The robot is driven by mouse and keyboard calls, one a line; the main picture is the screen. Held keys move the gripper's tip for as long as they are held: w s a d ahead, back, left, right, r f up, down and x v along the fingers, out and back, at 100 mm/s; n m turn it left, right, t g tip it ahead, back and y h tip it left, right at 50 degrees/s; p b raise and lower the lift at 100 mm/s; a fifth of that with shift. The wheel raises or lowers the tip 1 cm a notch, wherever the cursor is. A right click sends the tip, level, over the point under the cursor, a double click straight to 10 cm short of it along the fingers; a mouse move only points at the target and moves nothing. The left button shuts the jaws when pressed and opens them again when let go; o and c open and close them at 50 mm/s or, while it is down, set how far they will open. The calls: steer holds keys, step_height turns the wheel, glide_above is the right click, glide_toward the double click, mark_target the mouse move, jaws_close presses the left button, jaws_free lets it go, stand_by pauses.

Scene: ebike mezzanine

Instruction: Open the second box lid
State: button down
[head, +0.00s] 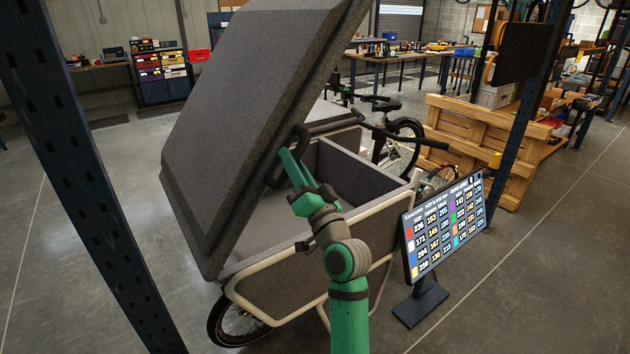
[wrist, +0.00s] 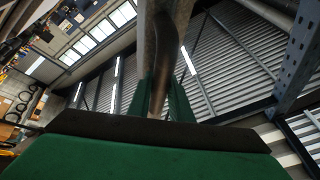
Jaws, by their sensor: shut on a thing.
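The grey box lid (head: 250,105) of the cargo bike in front of me is raised and tilted steeply, its edge up at the top of the head view. A dark handle (head: 289,155) sits on the lid's right side. My gripper (head: 290,160) is at this handle, and its green fingers are shut on it. In the wrist view, my gripper (wrist: 168,100) has its two green fingers either side of a dark bar, the handle (wrist: 160,92). The open grey box (head: 350,175) shows below the lid, and its visible inside looks empty. The lid hides the box's left part.
A screen on a stand (head: 443,225) is right of my arm. Dark blue posts stand at the left (head: 85,165) and right (head: 508,115). A wooden pallet crate (head: 468,140) and another bike (head: 400,135) are behind. The floor at left is clear.

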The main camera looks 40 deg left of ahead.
steer(key=s+a+r+n+g, duration=0.2)
steer(key=s+r+n, duration=0.1)
steer(key=s, duration=0.4)
steer(key=s+a+r+n+g+y, duration=0.1)
steer(key=s+r+n+g, duration=0.1)
steer(key=s, duration=0.6)
steer(key=shift+a+r+n+g, duration=0.35)
steer(key=shift+r+n, duration=0.45)
steer(key=shift+n, duration=0.6)
steer(key=c, duration=1.6)
jaws_free()
steer(key=shift+w, duration=0.1)
steer(key=v, duration=1.1)
steer(key=shift+a+f, duration=0.1)
